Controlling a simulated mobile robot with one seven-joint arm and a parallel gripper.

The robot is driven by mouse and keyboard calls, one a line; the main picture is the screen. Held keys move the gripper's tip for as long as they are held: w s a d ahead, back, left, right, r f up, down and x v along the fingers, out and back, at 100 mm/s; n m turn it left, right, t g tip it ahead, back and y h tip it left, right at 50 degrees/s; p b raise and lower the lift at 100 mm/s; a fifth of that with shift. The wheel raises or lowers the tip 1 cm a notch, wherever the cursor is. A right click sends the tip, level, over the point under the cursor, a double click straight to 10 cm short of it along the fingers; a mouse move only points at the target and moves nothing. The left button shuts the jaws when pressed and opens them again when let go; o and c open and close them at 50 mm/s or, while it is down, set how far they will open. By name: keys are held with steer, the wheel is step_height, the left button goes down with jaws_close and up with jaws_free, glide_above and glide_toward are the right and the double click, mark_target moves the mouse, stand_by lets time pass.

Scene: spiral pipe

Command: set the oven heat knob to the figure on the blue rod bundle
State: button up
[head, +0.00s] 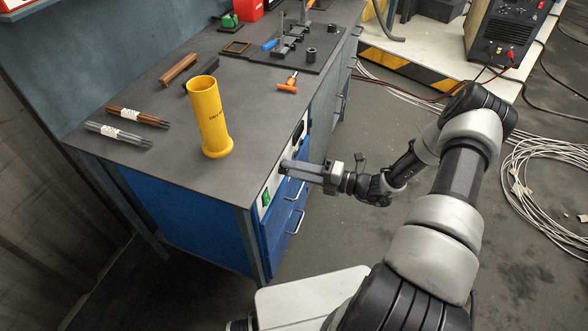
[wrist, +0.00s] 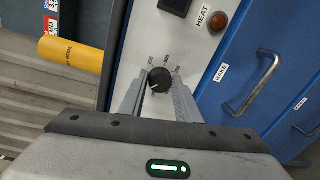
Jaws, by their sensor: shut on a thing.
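The black heat knob (wrist: 160,80) sits on the pale oven panel (wrist: 135,45), with small printed figures around it that I cannot read surely. A pale mark on the knob points to the lower left in the wrist view. My gripper (wrist: 160,88) is shut on the knob, one finger on each side; in the head view my gripper (head: 290,166) is at the panel and hides the knob. A grey rod bundle (head: 118,134) and a copper-brown rod bundle (head: 137,117) lie on the bench with white labels too small to read. No bundle looks clearly blue.
A yellow tube (head: 209,117) stands on the bench (head: 180,182) near the panel. A green switch (head: 265,198) is on the panel below my gripper. An orange-handled tool (head: 288,87) lies near the bench edge. Cables (head: 548,190) lie on the floor at right.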

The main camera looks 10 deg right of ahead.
steer(key=o, duration=1.1)
steer(key=shift+c, duration=0.2)
steer(key=shift+s+d, duration=0.1)
steer(key=v, duration=1.7)
steer(key=shift+d, duration=0.15)
